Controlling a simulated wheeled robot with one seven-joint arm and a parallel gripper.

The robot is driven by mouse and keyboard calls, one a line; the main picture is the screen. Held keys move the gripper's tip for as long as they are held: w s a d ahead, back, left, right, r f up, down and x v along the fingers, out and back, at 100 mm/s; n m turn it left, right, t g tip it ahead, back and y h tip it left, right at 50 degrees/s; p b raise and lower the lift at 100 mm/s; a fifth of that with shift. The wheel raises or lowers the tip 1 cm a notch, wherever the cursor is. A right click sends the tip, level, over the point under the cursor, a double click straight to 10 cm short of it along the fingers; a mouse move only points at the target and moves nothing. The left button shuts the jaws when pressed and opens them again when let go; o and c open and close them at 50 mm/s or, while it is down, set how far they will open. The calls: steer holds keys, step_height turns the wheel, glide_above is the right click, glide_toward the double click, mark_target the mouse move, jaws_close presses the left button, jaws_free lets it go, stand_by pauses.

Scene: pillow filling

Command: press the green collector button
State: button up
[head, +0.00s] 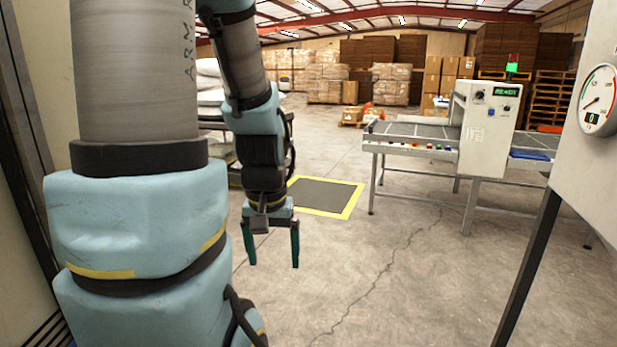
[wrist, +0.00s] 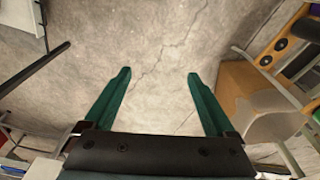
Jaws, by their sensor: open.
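My gripper (head: 273,264) hangs pointing down over the bare floor, with its two green fingers apart and nothing between them. In the wrist view the open gripper (wrist: 159,73) shows only concrete between its fingers. A row of small coloured buttons (head: 418,146) runs along the front edge of a conveyor table at the right. They are too small for me to tell which one is the green collector button. My gripper is well to the left of them and apart from everything.
The conveyor table (head: 400,131) carries a white control box (head: 487,135) with a lit green lamp (head: 512,62). A panel with a gauge (head: 600,98) stands close at the right. A yellow-edged dark mat (head: 325,195) lies on the floor. The middle floor is clear.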

jaws_close()
stand_by(0.5)
stand_by(0.9)
